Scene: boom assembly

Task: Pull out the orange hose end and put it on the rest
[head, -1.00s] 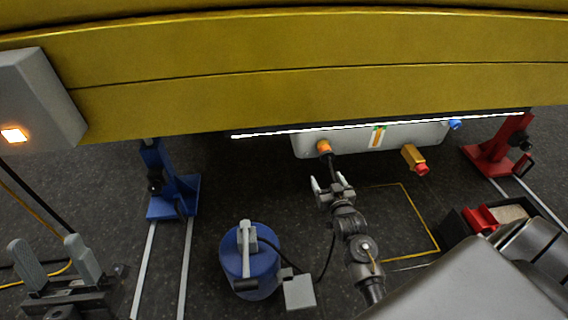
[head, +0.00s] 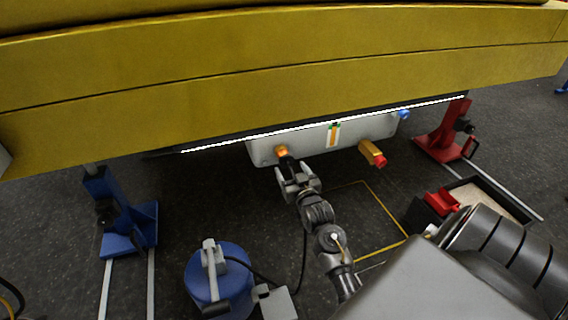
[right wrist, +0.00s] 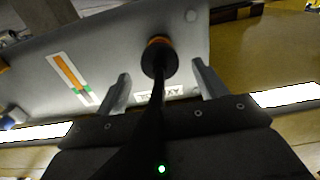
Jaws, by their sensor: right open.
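The orange hose end (head: 281,151) sits in the left part of the grey box under the yellow boom, with a black hose below it. In the right wrist view its orange ring (right wrist: 159,41) shows behind the black hose boot. My right gripper (head: 294,174) is open just below it; in the right wrist view its fingers (right wrist: 162,86) stand apart on either side of the hose, without visible contact. The hose runs to a blue drum (head: 222,282) with a grey block (head: 278,304) beside it. I cannot tell which part is the rest. My left gripper is not in view.
The yellow boom (head: 250,80) spans the view above the grey box (head: 310,142). An orange block with a red knob (head: 372,154) sticks out at right. Blue (head: 125,215) and red (head: 442,135) stands flank it. A black tray (head: 490,195) is at right.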

